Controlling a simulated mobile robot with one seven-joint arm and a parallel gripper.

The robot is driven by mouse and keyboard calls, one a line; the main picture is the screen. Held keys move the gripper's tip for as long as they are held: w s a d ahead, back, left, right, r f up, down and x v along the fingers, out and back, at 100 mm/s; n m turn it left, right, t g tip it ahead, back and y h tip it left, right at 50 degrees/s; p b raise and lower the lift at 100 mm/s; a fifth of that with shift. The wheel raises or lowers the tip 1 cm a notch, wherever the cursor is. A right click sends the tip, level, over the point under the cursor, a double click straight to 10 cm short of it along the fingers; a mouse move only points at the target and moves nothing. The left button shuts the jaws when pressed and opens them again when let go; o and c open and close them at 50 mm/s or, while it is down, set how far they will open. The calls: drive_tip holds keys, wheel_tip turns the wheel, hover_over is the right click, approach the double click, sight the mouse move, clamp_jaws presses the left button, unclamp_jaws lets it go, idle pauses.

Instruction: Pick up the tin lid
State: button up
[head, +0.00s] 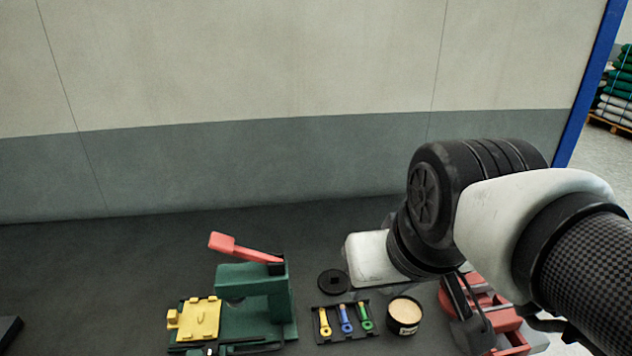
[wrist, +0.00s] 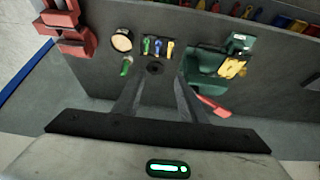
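The tin lid, a flat black disc with a small raised middle (head: 333,282), lies on the dark bench top behind a black tray of small tools. It also shows in the wrist view (wrist: 154,68). The open black tin with cream-coloured contents (head: 404,314) stands to the right of the tray. My gripper (wrist: 160,80) is open and empty, its two fingers apart, with the lid showing between the fingertips in the wrist view. The gripper appears to be above the bench, not touching the lid.
The tool tray (head: 346,333) holds yellow, blue and green tools. A green press with a red lever (head: 255,290) and yellow block (head: 200,318) stands left. A red fixture (head: 508,325) stands right, partly behind my arm. A small green item (wrist: 126,66) lies near the tin.

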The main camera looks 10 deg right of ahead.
drive_tip(key=shift+o, duration=0.3)
drive_tip(key=g+b, duration=0.6)
drive_tip(key=b, duration=0.2)
hover_over(334, 274)
wheel_tip(334, 274, down, 13)
drive_tip(key=f, duration=0.5)
drive_tip(key=f+b, duration=0.1)
drive_tip(key=f, duration=0.4)
drive_tip(key=shift+s+a+f, duration=0.15)
drive_tip(key=shift+s+f, duration=0.05)
drive_tip(key=shift+f, duration=0.1)
drive_tip(key=shift+w+f+b, duration=0.2)
drive_tip(key=shift+f+b, duration=0.4)
drive_tip(key=shift+f, duration=2.55)
clamp_jaws()
